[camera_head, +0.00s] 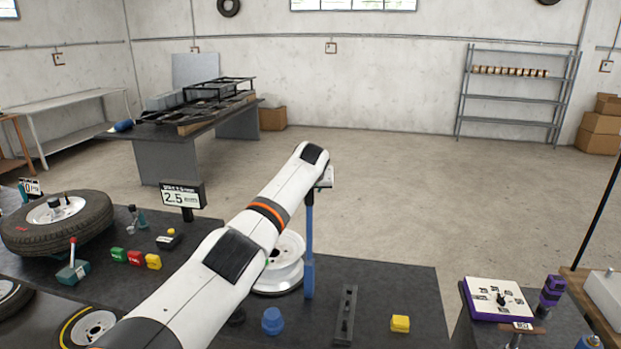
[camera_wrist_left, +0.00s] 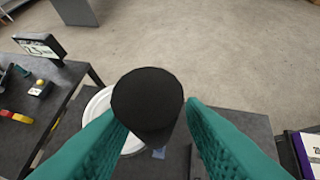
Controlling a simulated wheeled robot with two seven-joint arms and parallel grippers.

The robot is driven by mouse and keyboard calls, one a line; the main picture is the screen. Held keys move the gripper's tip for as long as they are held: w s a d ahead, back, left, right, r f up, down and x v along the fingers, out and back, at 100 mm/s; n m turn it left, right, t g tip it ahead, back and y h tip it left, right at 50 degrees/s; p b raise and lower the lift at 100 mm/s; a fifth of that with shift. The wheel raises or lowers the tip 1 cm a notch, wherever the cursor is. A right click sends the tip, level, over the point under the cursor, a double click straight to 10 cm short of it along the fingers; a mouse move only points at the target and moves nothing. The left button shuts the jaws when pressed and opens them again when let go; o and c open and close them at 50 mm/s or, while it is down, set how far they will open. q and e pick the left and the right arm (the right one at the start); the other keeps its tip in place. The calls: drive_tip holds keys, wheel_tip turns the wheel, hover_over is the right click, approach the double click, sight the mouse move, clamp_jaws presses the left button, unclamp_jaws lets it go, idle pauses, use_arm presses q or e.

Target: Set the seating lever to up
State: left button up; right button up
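A black round knob (camera_wrist_left: 147,100) fills the middle of the left wrist view, in the space between my two teal fingers. I take it to be the end of the seating lever, but its shaft is hidden. My left gripper (camera_wrist_left: 158,118) is open around the knob. The knob overlaps the left finger in the picture, and a narrow gap shows beside the right finger. In the head view my left arm reaches to the top of a blue post (camera_head: 308,245); the fingers and knob are hidden there. My right gripper is not in view.
A white wheel rim (camera_head: 288,262) is partly hidden behind my left arm. A tyre (camera_head: 58,222), a red-knobbed lever (camera_head: 73,262) and a display reading 2.5 (camera_head: 181,196) are at left. A blue part (camera_head: 272,320) and a yellow block (camera_head: 400,323) lie in front. Open floor lies beyond.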

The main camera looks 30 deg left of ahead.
use_arm(q)
drive_tip(key=b+v, duration=0.3)
drive_tip(key=v, duration=0.7)
drive_tip(key=shift+s+d+b, duration=0.15)
drive_tip(key=shift+s+b, duration=0.05)
drive_tip(key=shift+b, duration=0.15)
drive_tip(key=shift+r, duration=0.1)
